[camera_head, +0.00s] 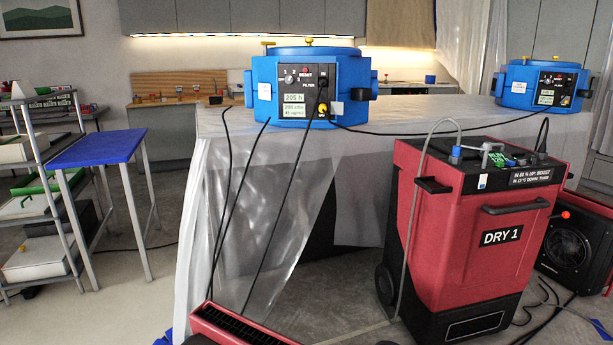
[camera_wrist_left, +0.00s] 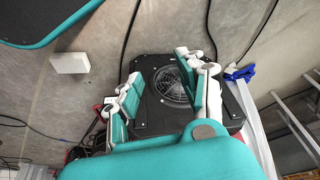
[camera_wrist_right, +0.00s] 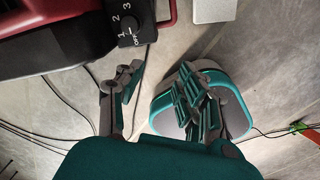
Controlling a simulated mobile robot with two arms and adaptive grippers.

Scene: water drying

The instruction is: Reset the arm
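Neither gripper shows in the head view. In the left wrist view my left gripper (camera_wrist_left: 168,72) has its two teal-and-white fingers spread apart, with nothing between them. A black fan unit (camera_wrist_left: 165,118) lies below and beyond those fingers, apart from them as far as I can tell. In the right wrist view my right gripper (camera_wrist_right: 158,85) has its grey-and-teal fingers apart and holds nothing. A red and black machine with a numbered dial (camera_wrist_right: 128,28) shows beyond it at the upper left.
A red dryer marked DRY 1 (camera_head: 465,235) stands at the right, before a sheet-draped counter (camera_head: 385,128). Blue filter units (camera_head: 305,72) and (camera_head: 545,86) stand on the counter. A blue-topped table (camera_head: 97,149) is at the left. Cables (camera_wrist_right: 50,105) cross the floor.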

